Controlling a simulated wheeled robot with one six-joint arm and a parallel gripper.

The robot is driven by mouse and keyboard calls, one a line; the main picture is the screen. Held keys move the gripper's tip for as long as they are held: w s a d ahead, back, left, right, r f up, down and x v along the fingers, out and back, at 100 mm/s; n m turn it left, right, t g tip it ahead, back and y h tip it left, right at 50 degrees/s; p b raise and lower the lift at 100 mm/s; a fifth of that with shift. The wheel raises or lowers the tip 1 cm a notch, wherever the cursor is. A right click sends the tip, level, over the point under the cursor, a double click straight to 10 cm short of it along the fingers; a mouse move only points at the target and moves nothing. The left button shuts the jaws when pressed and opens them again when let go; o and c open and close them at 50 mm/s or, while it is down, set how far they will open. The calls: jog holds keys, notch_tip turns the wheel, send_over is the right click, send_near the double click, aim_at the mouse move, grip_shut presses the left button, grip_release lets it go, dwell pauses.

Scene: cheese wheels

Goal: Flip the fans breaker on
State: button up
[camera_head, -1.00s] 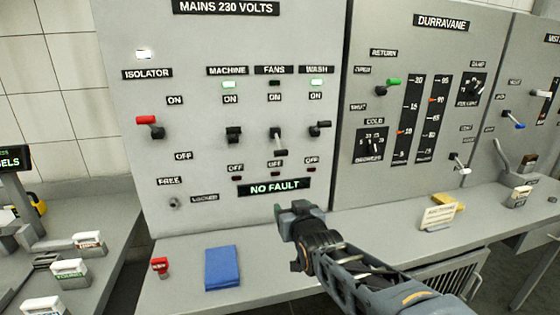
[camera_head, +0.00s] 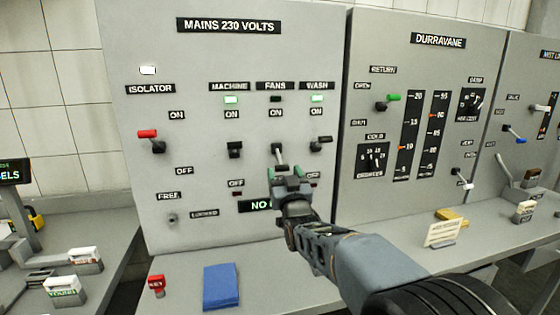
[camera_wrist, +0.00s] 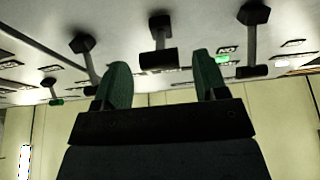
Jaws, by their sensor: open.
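The fans breaker (camera_head: 279,154) is a lever on the grey mains panel (camera_head: 220,60), under the FANS label. Its lever hangs down, and the lamp above it is dark. The machine and wash lamps are lit green. My gripper (camera_head: 286,173) is just below the fans lever in the head view, with green fingertips pointing at the panel. In the wrist view the two green fingers (camera_wrist: 165,85) are apart with nothing between them. A lever with a dark crossbar (camera_wrist: 158,58) shows just ahead of the gap. I cannot tell if the fingers touch it.
The machine breaker (camera_head: 235,149) and wash breaker (camera_head: 320,143) flank the fans lever. The red isolator lever (camera_head: 149,135) is further left. A blue book (camera_head: 221,286) and a red key tag (camera_head: 156,282) lie on the shelf below. The Durravane panel (camera_head: 425,110) stands to the right.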

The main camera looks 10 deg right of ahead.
aim_at(280, 161)
jog(key=shift+p+x, duration=0.45)
jog(key=shift+x, duration=1.8)
grip_shut()
